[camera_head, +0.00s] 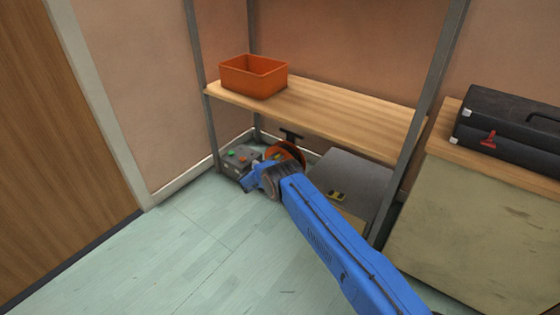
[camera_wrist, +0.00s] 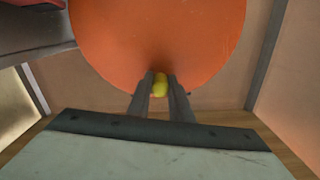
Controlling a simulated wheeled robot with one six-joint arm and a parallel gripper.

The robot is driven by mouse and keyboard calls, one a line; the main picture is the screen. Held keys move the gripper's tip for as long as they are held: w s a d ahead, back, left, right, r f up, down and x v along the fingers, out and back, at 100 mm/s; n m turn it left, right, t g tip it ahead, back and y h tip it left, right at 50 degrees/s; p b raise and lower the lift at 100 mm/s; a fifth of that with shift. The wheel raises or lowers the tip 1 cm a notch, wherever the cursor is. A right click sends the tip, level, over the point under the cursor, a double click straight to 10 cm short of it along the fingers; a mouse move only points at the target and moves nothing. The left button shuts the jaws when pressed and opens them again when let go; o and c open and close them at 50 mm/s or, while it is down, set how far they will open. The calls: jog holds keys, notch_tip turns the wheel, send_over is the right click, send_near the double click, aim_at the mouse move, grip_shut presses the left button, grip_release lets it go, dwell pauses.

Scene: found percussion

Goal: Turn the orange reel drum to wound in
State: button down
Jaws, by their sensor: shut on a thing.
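The orange reel drum (camera_head: 286,152) stands under the wooden shelf, low near the floor, partly hidden by my blue arm. In the wrist view its round orange face (camera_wrist: 160,40) fills the upper middle. A small yellow knob (camera_wrist: 160,86) sits at the lower edge of that face. My gripper (camera_wrist: 160,88) is shut on the yellow knob, with one finger on each side of it. In the head view my gripper is hidden behind my wrist, close to the drum. The drum's wound state cannot be told.
A grey box with coloured buttons (camera_head: 238,158) stands left of the drum. A grey case (camera_head: 352,178) lies right of it. The wooden shelf (camera_head: 340,112) is above, carrying an orange bin (camera_head: 253,76). Grey posts (camera_head: 418,120) flank the space. The floor (camera_head: 170,250) in front is clear.

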jog(key=shift+s+d+f, duration=0.15)
jog(key=shift+f, duration=0.05)
dwell(0.3)
jog(key=c, duration=1.6)
grip_release()
jog(key=shift+r, duration=0.1)
jog(key=shift+s+a, duration=0.25)
jog(key=shift+a, duration=0.05)
jog(key=v, duration=1.6)
jog(key=shift+s+a, duration=0.1)
jog(key=shift+s, duration=0.2)
